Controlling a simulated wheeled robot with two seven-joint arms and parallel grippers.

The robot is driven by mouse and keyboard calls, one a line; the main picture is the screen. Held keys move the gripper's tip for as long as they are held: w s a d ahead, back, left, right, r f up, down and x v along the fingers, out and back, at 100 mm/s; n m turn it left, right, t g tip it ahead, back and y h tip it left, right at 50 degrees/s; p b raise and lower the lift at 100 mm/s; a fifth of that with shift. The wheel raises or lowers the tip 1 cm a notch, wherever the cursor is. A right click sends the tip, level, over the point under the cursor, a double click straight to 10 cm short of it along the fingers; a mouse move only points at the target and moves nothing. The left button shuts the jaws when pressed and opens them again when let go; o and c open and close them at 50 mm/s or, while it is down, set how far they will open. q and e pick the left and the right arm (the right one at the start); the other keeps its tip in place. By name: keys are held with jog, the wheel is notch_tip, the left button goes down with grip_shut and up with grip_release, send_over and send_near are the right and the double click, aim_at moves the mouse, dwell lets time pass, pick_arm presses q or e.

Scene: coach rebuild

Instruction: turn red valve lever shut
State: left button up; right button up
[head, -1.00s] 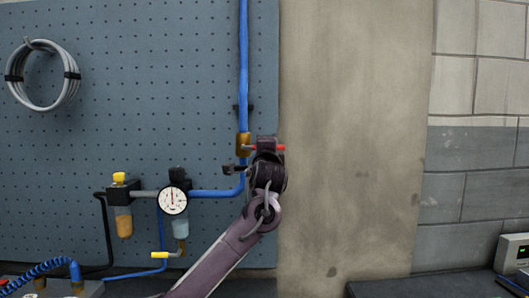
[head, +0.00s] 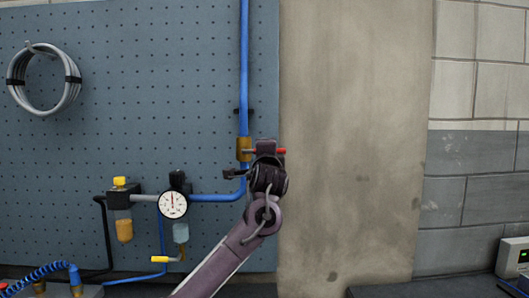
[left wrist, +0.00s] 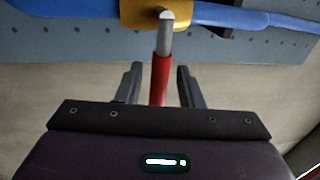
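The red valve lever (head: 281,151) sticks out to the right, level, from a brass valve body (head: 243,149) on an upright blue pipe (head: 244,60). My left gripper (head: 258,160) is in front of it and hides much of its length; only the red tip shows clearly. In the left wrist view the red lever (left wrist: 160,80) runs between the two dark fingers of the left gripper (left wrist: 159,73), with a gap on each side. The brass body (left wrist: 155,12) is beyond the fingertips. The left gripper is open. My right gripper is not in view.
Left of the valve are a round pressure gauge (head: 173,204) and a yellow-topped filter (head: 122,213) on a perforated panel (head: 130,80). A coiled grey hose (head: 42,78) hangs at upper left. The bare wall strip (head: 350,130) to the right is clear.

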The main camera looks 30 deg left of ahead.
pick_arm(q)
jog(key=shift+s+d+f, duration=0.15)
jog(key=shift+s, duration=0.1)
jog(key=b+v, duration=0.3)
jog(key=v, duration=0.4)
jog(key=shift+s, duration=0.15)
